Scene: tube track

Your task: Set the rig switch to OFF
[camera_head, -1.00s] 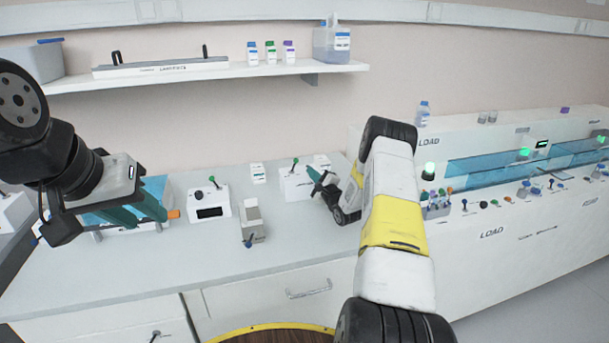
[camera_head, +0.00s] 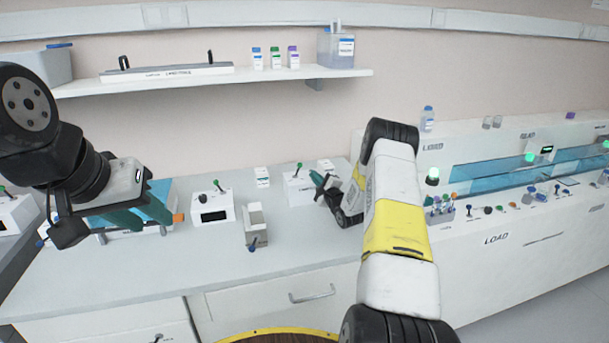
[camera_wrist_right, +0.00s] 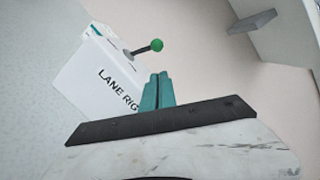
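The rig switch is a lever with a green ball tip on a white box (camera_head: 298,190). In the right wrist view the box (camera_wrist_right: 95,78) reads "LANE RIG", and its lever (camera_wrist_right: 147,48) sticks out toward the right. My right gripper (camera_head: 318,181) is just right of the box and lever in the head view. Its teal fingers (camera_wrist_right: 157,92) lie together, shut and empty, apart from the lever in the wrist view. My left gripper (camera_head: 140,212) is far to the left, its teal fingers spread apart over a blue-topped device.
Another white box (camera_head: 212,206) with a green-tipped lever and a dark knob stands left of the rig. A grey open holder (camera_head: 256,225) stands between them, nearer the front. A shelf (camera_head: 215,82) hangs above. The front counter is clear.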

